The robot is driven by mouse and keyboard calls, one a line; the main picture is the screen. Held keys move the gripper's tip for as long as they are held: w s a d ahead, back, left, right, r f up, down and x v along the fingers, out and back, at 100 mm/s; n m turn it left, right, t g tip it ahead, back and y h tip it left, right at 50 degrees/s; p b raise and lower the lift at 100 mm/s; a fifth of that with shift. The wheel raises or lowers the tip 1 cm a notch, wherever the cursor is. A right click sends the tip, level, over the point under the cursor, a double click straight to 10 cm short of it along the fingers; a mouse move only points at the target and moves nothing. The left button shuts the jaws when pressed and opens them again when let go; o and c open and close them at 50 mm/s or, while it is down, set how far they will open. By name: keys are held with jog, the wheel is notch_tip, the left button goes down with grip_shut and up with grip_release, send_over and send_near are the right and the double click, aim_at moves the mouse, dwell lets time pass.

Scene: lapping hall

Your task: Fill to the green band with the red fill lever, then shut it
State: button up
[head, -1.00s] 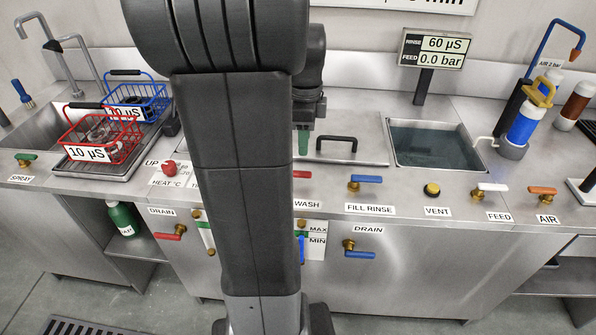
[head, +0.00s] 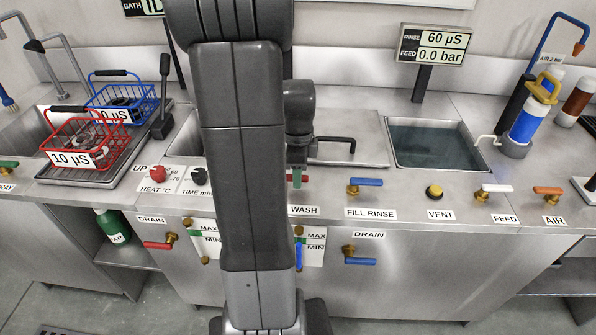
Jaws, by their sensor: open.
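The red fill lever (head: 298,178) shows in small part on the counter front, above a label reading WASH whose left part my arm hides. My gripper (head: 298,180) has green fingertips, one on each side of the lever, with the jaws open. I cannot tell whether they touch it. Below, a left level gauge (head: 206,240) with a MIN mark and a right gauge (head: 313,245) with MAX and MIN marks flank my arm. A green band (head: 316,237) and blue in the tube show on the right one. The left gauge's level cannot be read.
A blue FILL RINSE lever (head: 366,182) stands to the right. A red drain lever (head: 158,245) and a blue drain lever (head: 360,261) stick out of the front. A lid (head: 372,152) with a black handle lies behind. Baskets stand at the left.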

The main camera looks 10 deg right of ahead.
jog(key=shift+c, duration=0.2)
grip_shut()
jog(key=shift+w, duration=0.1)
jog(key=n, duration=0.1)
jog(key=w+n+p, duration=0.1)
jog(key=n, duration=0.1)
jog(key=shift+w, duration=0.1)
jog(key=shift+w+n+p, duration=0.15)
jog(key=shift+w+n, duration=0.2)
jog(key=shift+n, duration=0.65)
jog(key=shift+w+n+p, duration=0.15)
jog(key=shift+w+n, duration=0.15)
jog(key=shift+n, duration=0.7)
jog(key=shift+o, duration=0.2)
grip_release()
